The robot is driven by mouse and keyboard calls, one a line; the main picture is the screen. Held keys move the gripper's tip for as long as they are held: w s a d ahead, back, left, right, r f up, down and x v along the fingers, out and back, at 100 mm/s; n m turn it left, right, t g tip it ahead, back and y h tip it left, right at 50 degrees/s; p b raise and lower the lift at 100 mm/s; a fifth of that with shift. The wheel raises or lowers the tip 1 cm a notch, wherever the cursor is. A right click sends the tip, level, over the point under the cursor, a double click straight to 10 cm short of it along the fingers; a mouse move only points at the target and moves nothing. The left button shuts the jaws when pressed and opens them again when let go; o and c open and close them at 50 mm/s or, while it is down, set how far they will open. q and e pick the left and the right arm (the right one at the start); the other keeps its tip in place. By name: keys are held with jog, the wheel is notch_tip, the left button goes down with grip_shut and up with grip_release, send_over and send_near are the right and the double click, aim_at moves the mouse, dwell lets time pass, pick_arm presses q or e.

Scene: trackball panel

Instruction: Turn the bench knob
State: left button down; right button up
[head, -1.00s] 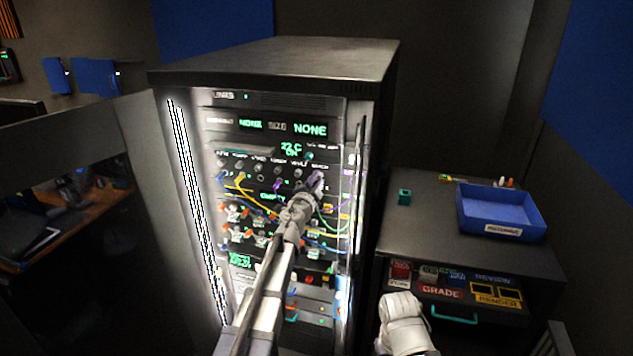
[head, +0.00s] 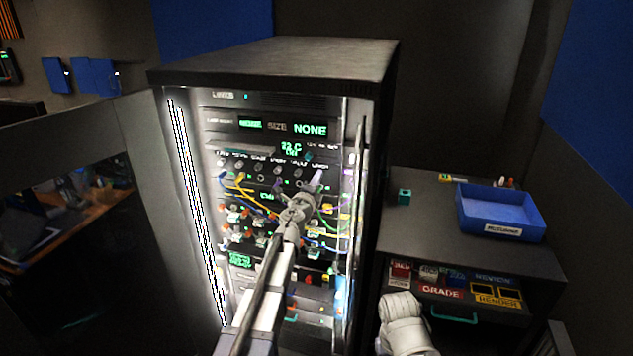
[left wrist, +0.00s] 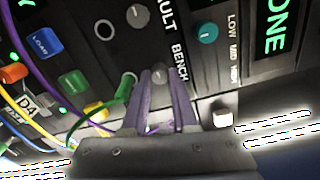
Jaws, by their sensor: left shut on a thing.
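The bench knob (left wrist: 157,74) is a small grey round knob on the dark rack panel, beside the label BENCH in the left wrist view. My left gripper (left wrist: 158,80) has its two purple-grey fingers on either side of it, shut on the knob. In the head view my left gripper (head: 317,179) reaches the right part of the knob row and hides the knob there. My right gripper is not in view; only a white part of my right arm shows at the bottom.
A similar grey knob (left wrist: 137,15) and a teal knob (left wrist: 206,34) sit close by on the panel. Cables, including a green plug (left wrist: 125,88), run near the fingers. A rack door edge (head: 357,215) stands right of my arm. A blue tray (head: 500,232) is on the side bench.

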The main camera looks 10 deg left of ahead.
pick_arm(q)
jog(key=shift+m, duration=0.3)
dwell(0.4)
jog(key=c, duration=0.7)
grip_release()
jog(key=shift+s, duration=0.1)
jog(key=s, duration=0.7)
jog(key=shift+s, duration=0.35)
jog(key=shift+a, duration=0.1)
